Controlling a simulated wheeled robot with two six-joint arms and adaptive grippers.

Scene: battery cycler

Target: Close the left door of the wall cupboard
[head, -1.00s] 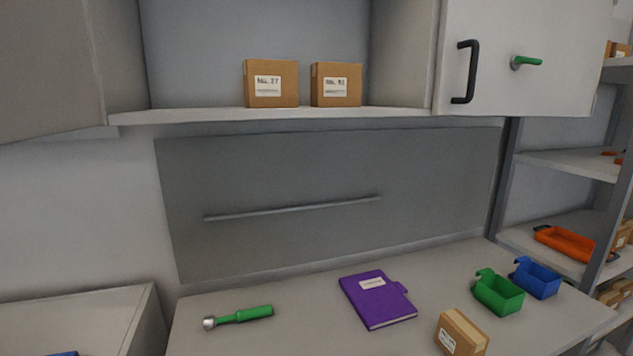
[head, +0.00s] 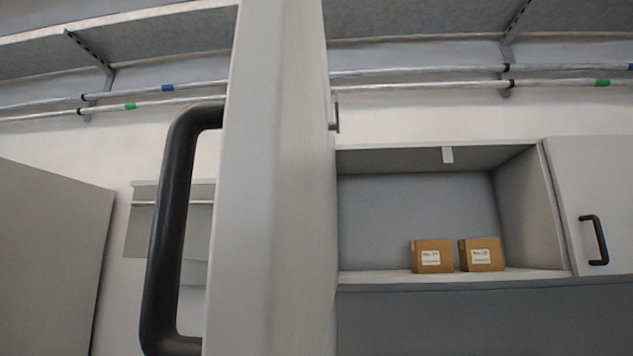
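The wall cupboard's left door (head: 268,190) stands wide open, swung out toward me and seen nearly edge-on, very close to the camera. Its black bar handle (head: 172,220) is on the left face of the door. The cupboard's left compartment (head: 415,205) is open to view behind it, to the right of the door. Two cardboard boxes (head: 432,256) (head: 481,254) stand on its floor. Neither of my grippers is in view.
The cupboard's right door (head: 597,200) is shut and has a black handle (head: 596,240). Pipes with blue and green bands (head: 420,88) run along the wall above. A grey panel (head: 45,260) stands at the left.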

